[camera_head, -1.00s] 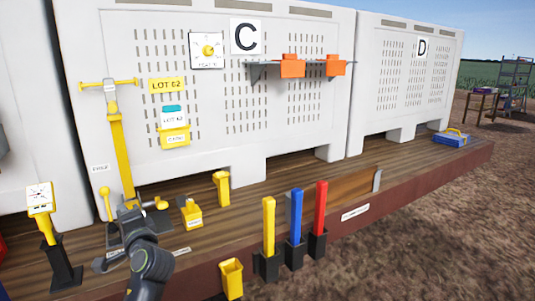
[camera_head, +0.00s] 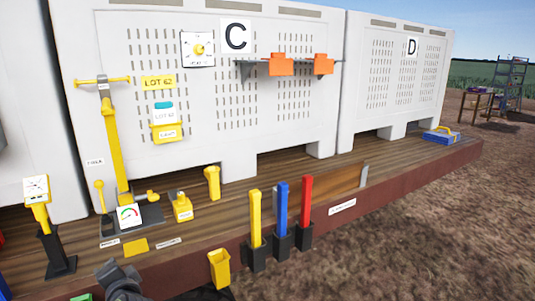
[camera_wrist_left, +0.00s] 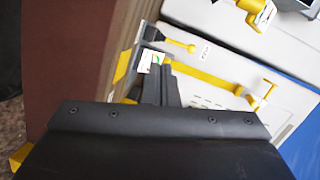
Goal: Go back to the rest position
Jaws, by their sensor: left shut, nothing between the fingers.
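My left gripper (camera_head: 120,278) is low at the bottom left of the head view, in front of the wooden deck's edge. It is shut and empty. In the left wrist view its dark fingers (camera_wrist_left: 158,85) are together, with the small gauge and the yellow T-handled tool beyond them. The gauge (camera_head: 129,216) stands on a dark base on the deck, up and right of the gripper. The tall yellow T-handled tool (camera_head: 114,150) leans against the white bin marked C. My right gripper is not in view.
The wooden deck (camera_head: 225,225) carries a yellow bottle (camera_head: 182,207) and a yellow holder (camera_head: 212,182). Yellow (camera_head: 255,217), blue (camera_head: 282,208) and red (camera_head: 306,202) handles stand in dark holders at its front edge. A yellow cup (camera_head: 219,268) is nearer. Bare soil lies to the right.

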